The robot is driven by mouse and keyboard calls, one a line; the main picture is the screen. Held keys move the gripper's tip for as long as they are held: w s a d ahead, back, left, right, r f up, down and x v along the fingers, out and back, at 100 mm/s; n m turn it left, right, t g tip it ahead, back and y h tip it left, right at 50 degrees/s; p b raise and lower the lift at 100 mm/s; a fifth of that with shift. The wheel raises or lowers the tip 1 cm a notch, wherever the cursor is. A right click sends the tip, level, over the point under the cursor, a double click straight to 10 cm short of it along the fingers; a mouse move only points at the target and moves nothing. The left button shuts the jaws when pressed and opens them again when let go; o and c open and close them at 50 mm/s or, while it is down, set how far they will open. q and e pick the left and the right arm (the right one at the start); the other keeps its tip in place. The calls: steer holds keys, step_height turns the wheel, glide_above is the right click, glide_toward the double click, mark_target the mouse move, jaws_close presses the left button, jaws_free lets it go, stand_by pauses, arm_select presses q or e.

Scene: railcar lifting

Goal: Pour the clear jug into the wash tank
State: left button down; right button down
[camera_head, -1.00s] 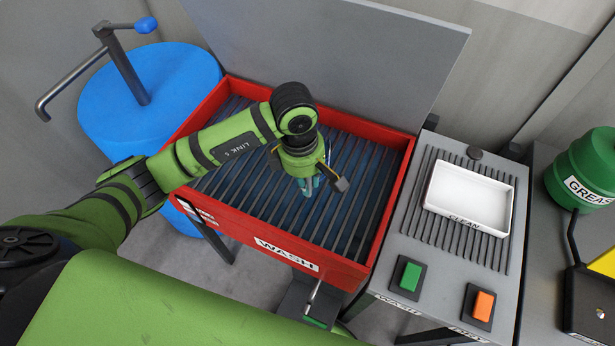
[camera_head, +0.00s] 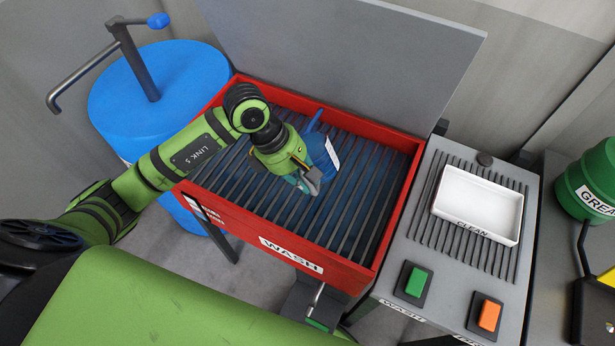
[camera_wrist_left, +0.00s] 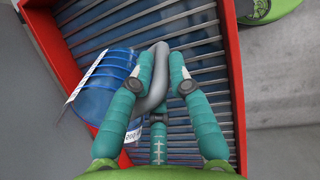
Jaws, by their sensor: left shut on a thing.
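The jug (camera_head: 318,152) looks see-through blue with a white label. It hangs tilted over the wash tank's bars, clear of the side walls as far as I can tell. My left gripper (camera_head: 308,180) is shut on its grey handle (camera_wrist_left: 154,85); in the left wrist view the teal fingers (camera_wrist_left: 162,62) sit on either side of it. The jug body (camera_wrist_left: 105,88) lies left of the fingers there. The wash tank (camera_head: 290,257) is a red, open-topped box with dark bars over blue. Whether liquid flows is not visible. My right gripper is out of view.
A grey raised lid (camera_head: 350,60) stands behind the tank. A blue drum (camera_head: 150,100) with a crank is at the left. A white tray (camera_head: 478,204) and green and orange buttons are on the bench at right. A green grease can (camera_head: 588,180) stands far right.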

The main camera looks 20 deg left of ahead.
arm_select(q)
steer(key=shift+s+a+h+b, duration=0.1)
steer(key=shift+a+h+b, duration=0.3)
steer(key=shift+h, duration=0.2)
steer(key=shift+a+f, duration=0.1)
steer(key=shift+a, duration=0.05)
steer(key=shift+s+a+t+h+b, duration=0.1)
steer(key=shift+a+t+h+b, duration=0.25)
steer(key=shift+h+b, duration=0.5)
steer(key=shift+f+h+b, duration=0.35)
steer(key=shift+h+b, duration=0.4)
steer(key=shift+h, duration=0.4)
steer(key=shift+a+f+t+h+b, duration=0.2)
steer(key=shift+h+b, duration=0.35)
steer(key=shift+b, duration=1.15)
steer(key=shift+a+f+t+h+b, duration=0.1)
steer(key=shift+f+h+b, duration=0.4)
steer(key=shift+b, duration=1.25)
steer(key=shift+a+f+t+h+b, duration=0.15)
steer(key=shift+h+b, duration=0.5)
steer(key=shift+b, duration=1.05)
steer(key=shift+d+r, duration=0.1)
steer(key=shift+r, duration=0.05)
